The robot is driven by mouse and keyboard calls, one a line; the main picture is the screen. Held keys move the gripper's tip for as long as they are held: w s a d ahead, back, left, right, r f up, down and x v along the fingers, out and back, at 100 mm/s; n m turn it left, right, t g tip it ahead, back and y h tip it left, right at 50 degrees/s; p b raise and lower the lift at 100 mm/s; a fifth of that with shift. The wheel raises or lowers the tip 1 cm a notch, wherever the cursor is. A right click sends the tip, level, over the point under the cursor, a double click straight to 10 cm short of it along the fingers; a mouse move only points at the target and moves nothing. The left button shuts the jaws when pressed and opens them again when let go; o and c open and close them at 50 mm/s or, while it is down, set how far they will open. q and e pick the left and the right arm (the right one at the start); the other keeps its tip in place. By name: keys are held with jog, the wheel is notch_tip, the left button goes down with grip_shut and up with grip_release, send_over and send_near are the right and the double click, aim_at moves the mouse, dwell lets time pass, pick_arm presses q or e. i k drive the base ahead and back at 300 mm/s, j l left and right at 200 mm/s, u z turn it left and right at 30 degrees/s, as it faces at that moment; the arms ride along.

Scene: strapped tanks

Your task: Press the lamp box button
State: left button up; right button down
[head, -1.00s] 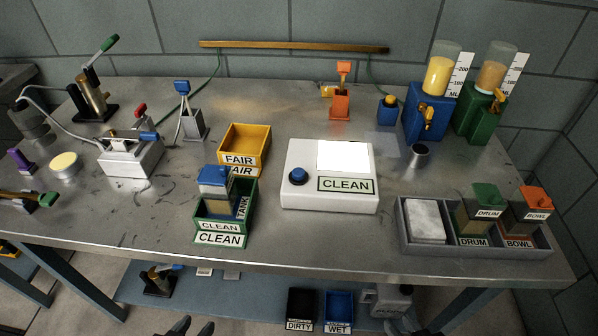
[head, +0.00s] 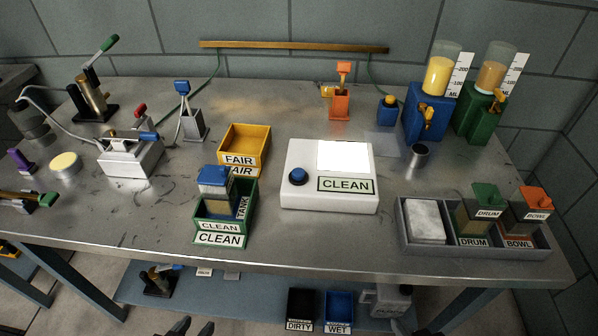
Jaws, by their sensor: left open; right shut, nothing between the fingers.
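The white lamp box (head: 330,198) sits in the middle of the table. It has a round blue button (head: 298,176) on its left side, a bright white panel (head: 343,156) at the top and a CLEAN label (head: 346,185). The button is uncovered and nothing touches it. My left gripper (head: 191,328) shows only as two dark, parted fingertips at the bottom edge, below the table front. It is open and empty. My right gripper (head: 421,332) appears as a small dark tip at the bottom edge, right of centre, shut and far from the box. Most of both is cut off.
Left of the box stand a yellow FAIR tray (head: 262,146) and a green CLEAN tray (head: 247,214) holding a blue-lidded tank (head: 214,183). A grey divided tray (head: 544,244) is at the right. The metal tabletop (head: 320,240) is clear in front of the box.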

aim_at(298, 174)
jog(key=j+z, duration=0.35)
jog(key=j, duration=1.85)
